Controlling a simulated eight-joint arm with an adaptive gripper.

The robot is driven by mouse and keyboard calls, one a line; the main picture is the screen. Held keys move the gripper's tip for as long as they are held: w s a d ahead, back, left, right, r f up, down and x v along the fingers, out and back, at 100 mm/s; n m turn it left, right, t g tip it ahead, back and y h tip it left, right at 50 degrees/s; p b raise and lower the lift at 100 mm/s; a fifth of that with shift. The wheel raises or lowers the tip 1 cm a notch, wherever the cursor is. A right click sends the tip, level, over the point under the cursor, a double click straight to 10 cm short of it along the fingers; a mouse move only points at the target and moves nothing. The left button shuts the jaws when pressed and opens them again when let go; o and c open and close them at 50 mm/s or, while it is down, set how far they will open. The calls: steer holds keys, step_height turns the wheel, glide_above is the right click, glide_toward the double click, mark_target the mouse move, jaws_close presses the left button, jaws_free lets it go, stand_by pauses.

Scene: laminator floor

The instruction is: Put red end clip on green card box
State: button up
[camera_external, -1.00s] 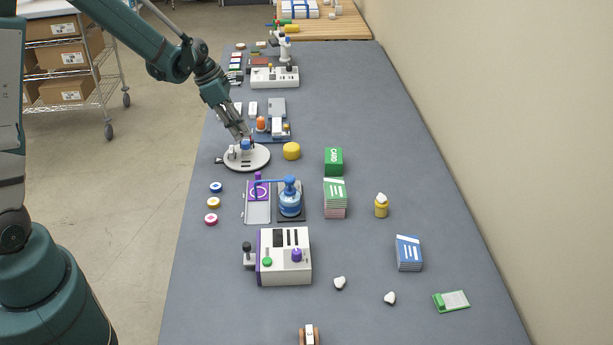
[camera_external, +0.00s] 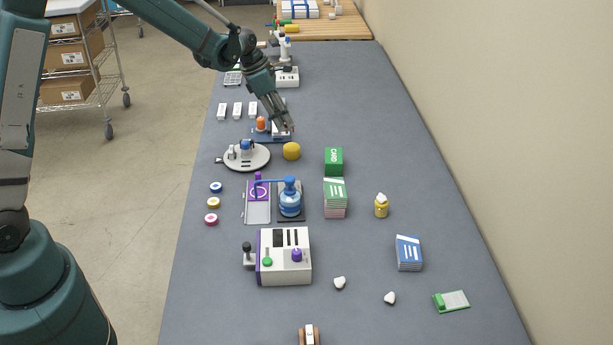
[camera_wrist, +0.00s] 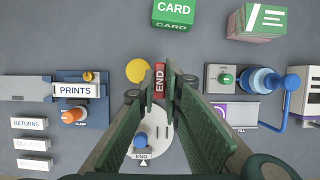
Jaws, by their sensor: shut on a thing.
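My gripper (camera_external: 287,128) is shut on the red end clip (camera_wrist: 160,80), which carries the word END and sits between the fingertips in the wrist view. In the external view the clip is too small to make out. The gripper is in the air behind the round white plate and near the yellow round piece. The green card box (camera_external: 334,156), marked CARD, stands to the right and nearer the camera, behind a stack of green and white packs. It also shows at the top of the wrist view (camera_wrist: 173,13), apart from the clip.
The round white plate (camera_external: 262,163) with a blue knob lies below the gripper. The yellow round piece (camera_external: 291,151) stands between gripper and box. The stack of packs (camera_external: 335,202) adjoins the box's near side. The table right of the box is clear.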

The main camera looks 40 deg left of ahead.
step_height(320, 180, up, 2)
glide_above(337, 155)
steer(key=s+a, duration=0.1)
steer(key=shift+a+p, duration=0.1)
steer(key=shift+p, duration=0.3)
steer(key=shift+f, duration=3.1)
steer(key=shift+s+f, duration=0.1)
steer(key=shift+f, duration=1.75)
steer(key=shift+f, duration=0.2)
steer(key=o, duration=0.7)
